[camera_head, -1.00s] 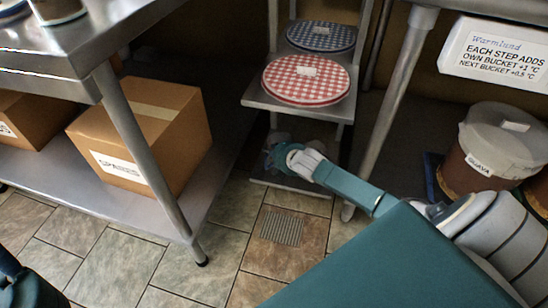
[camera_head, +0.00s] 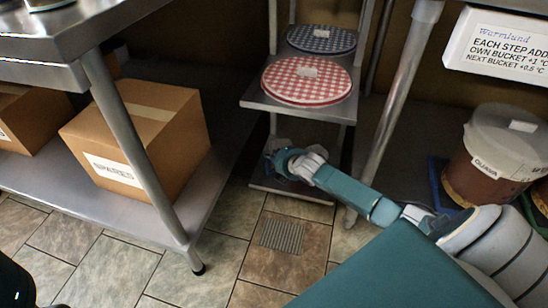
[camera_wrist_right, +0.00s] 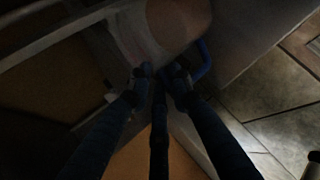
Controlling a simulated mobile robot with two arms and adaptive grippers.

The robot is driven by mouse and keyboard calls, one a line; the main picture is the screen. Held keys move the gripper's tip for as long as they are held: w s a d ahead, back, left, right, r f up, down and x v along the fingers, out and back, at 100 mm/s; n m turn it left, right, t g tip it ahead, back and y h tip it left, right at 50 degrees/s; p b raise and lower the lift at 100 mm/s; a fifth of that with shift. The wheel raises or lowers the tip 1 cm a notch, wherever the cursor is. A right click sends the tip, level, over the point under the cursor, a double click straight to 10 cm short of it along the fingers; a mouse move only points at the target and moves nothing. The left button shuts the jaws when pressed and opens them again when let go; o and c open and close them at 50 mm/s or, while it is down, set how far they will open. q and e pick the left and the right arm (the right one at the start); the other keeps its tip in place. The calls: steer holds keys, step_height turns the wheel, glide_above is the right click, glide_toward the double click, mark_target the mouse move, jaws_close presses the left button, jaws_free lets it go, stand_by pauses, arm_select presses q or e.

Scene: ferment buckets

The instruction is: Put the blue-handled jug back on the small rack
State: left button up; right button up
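My right gripper (camera_head: 280,162) reaches in over the lowest shelf of the small rack (camera_head: 262,185). In the right wrist view its two fingers (camera_wrist_right: 159,75) close in from both sides on a dark blue bar (camera_wrist_right: 158,120), which looks like the jug's handle. A pale grey body with a brownish round area, apparently the jug (camera_wrist_right: 180,22), lies just past the fingertips. A brighter blue curved piece (camera_wrist_right: 204,60) shows beside it. In the head view the jug is a dim pale shape, mostly hidden by the gripper. I cannot tell whether it touches the shelf.
The rack's upper shelves hold a red-checked lid (camera_head: 306,80) and a blue-checked lid (camera_head: 322,39). A steel table leg (camera_head: 392,105) stands close to my right arm. A guava bucket (camera_head: 490,165) is at the right. A cardboard box (camera_head: 140,140) sits on the left bench's shelf.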

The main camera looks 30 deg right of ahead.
steer(key=shift+o, duration=1.2)
